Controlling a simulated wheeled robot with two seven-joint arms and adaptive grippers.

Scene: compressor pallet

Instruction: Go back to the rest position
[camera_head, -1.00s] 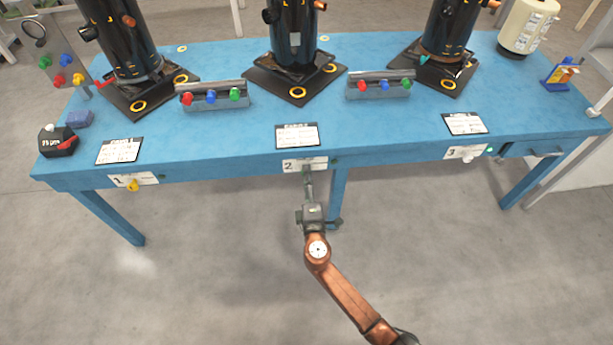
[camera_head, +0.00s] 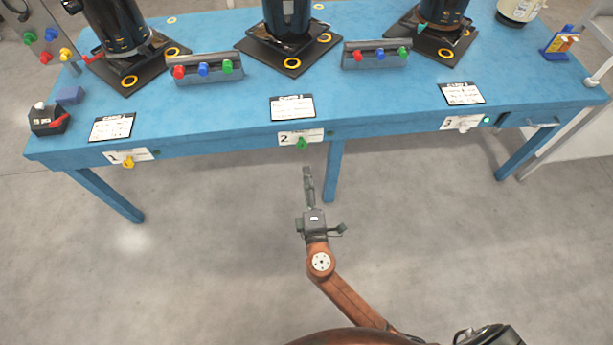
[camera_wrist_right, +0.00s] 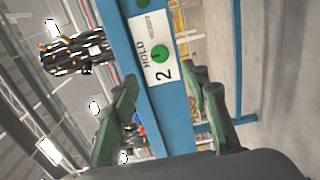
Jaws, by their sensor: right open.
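My right gripper (camera_head: 308,178) is in front of the blue table, below the plate marked 2 (camera_head: 301,138), apart from it. In the right wrist view its two green fingers (camera_wrist_right: 168,105) are spread and nothing is between them. A green knob (camera_head: 302,143) sits on the plate marked 2; it also shows in the right wrist view, on the plate beyond the fingers (camera_wrist_right: 158,53). My left gripper is not in view.
The blue table (camera_head: 220,115) carries black compressors on black bases and racks (camera_head: 205,69) of coloured knobs. A yellow knob (camera_head: 128,161) is on plate 1 and a white knob (camera_head: 464,127) on plate 3. The floor (camera_head: 450,230) in front is clear.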

